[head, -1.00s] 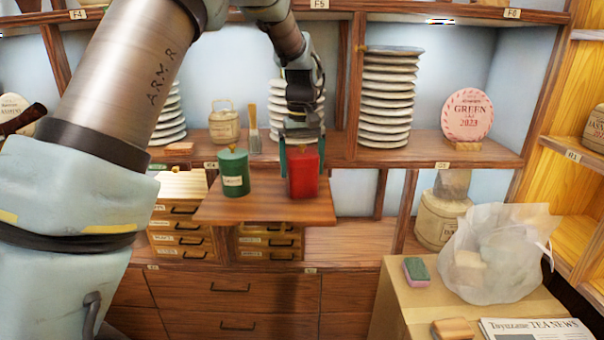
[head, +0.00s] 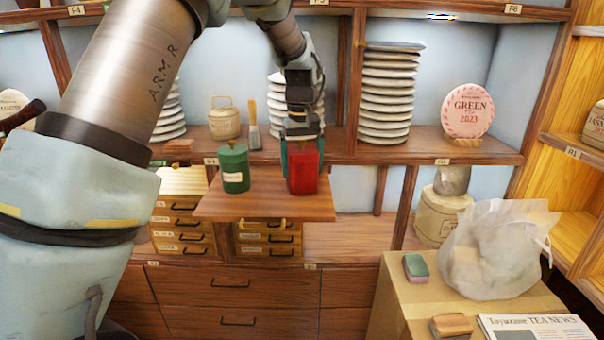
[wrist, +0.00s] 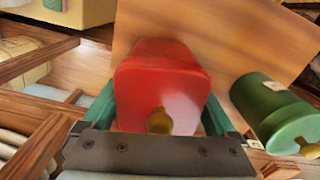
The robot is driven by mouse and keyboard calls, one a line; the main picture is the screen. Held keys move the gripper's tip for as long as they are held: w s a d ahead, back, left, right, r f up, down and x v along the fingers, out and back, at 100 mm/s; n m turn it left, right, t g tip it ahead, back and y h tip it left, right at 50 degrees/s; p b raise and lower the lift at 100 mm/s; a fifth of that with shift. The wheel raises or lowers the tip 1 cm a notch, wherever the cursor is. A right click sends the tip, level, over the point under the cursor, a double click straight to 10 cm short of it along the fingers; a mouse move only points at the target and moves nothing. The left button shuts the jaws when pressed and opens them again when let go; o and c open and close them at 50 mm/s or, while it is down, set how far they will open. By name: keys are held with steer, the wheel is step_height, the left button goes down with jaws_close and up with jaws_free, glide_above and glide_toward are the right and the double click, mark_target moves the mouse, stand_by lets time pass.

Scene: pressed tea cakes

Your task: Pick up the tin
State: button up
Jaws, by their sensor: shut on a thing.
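A red tin (head: 304,172) with a brass-coloured knob stands upright at the right part of a small wooden pull-out board (head: 265,207). My gripper (head: 302,150) comes down from above and is shut on the red tin. In the wrist view the red tin (wrist: 163,88) sits between the two green fingers, with its knob towards the camera. A green tin (head: 234,168) with a pale label stands on the board to the left, apart from the gripper. It also shows in the wrist view (wrist: 272,110). I cannot tell whether the red tin's base touches the board.
Stacked tea cakes (head: 387,95) and a pink round cake (head: 467,111) stand on the shelf behind. Small drawers (head: 180,220) lie below the board. A cardboard box (head: 385,310) at right bears a plastic bag (head: 497,248), a sponge (head: 415,267) and a newspaper (head: 535,328).

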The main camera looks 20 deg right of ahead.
mark_target(302, 140)
steer(key=shift+r, duration=0.1)
step_height(302, 140, up, 10)
steer(key=shift+f+b, duration=0.1)
steer(key=shift+b, duration=0.8)
